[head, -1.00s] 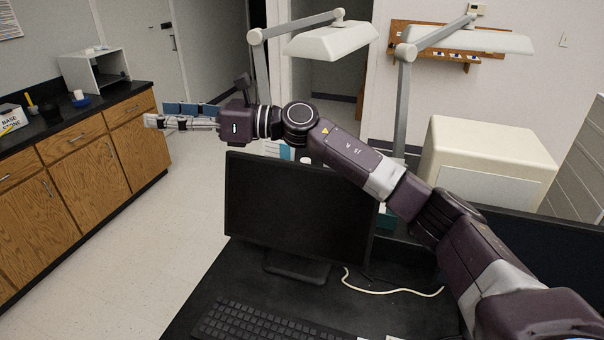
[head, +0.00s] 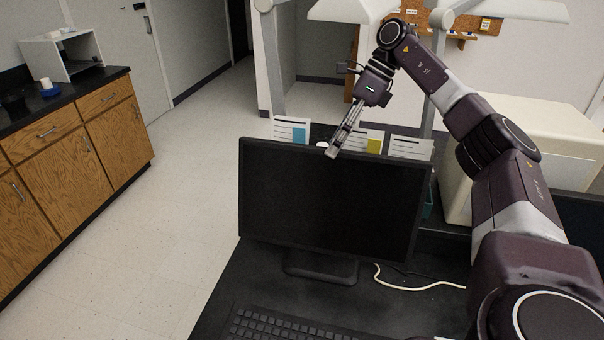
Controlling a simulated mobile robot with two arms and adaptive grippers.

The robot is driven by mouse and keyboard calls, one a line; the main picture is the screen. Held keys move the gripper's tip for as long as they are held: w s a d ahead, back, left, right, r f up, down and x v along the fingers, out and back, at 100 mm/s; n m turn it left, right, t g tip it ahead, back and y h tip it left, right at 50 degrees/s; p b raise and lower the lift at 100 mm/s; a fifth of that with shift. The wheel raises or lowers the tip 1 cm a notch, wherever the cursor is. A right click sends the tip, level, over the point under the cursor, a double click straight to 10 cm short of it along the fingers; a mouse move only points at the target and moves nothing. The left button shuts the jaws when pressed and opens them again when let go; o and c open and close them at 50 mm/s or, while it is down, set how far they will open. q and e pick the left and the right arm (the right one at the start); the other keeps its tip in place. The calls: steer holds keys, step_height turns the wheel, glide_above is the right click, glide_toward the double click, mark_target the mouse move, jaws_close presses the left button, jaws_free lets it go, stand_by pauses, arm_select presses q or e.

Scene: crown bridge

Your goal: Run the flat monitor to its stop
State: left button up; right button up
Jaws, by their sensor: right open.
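The flat monitor (head: 325,205) is a black screen on a dark stand, upright on the black desk. My right gripper (head: 333,151) is at the monitor's top edge, near its middle, with its fingers pointing down and left. I cannot tell whether the fingertips touch the monitor or are only in front of or above its edge. The gripper holds nothing that I can see. The back of the monitor is hidden. My left gripper is not in view.
A black keyboard (head: 285,326) lies in front of the monitor, and a pale cable (head: 415,286) lies to its right. Papers (head: 411,148) stand behind the monitor. A beige box-shaped unit (head: 545,135) is at the right. Wooden cabinets (head: 95,140) stand at the left, with open floor between.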

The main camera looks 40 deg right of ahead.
mark_target(328, 172)
steer(key=shift+s+d+f+m, duration=0.3)
steer(key=shift+s+d, duration=0.05)
steer(key=shift+s, duration=0.1)
steer(key=shift+s+f, duration=0.15)
steer(key=shift+f, duration=0.05)
steer(key=p+x, duration=0.1)
steer(key=x, duration=0.5)
steer(key=shift+s, duration=0.15)
steer(key=shift+a+f, duration=0.2)
steer(key=shift+f, duration=0.15)
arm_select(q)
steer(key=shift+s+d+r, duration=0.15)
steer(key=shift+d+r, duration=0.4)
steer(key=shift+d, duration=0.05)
arm_select(e)
steer(key=shift+a+f, duration=0.15)
steer(key=shift+f, duration=0.05)
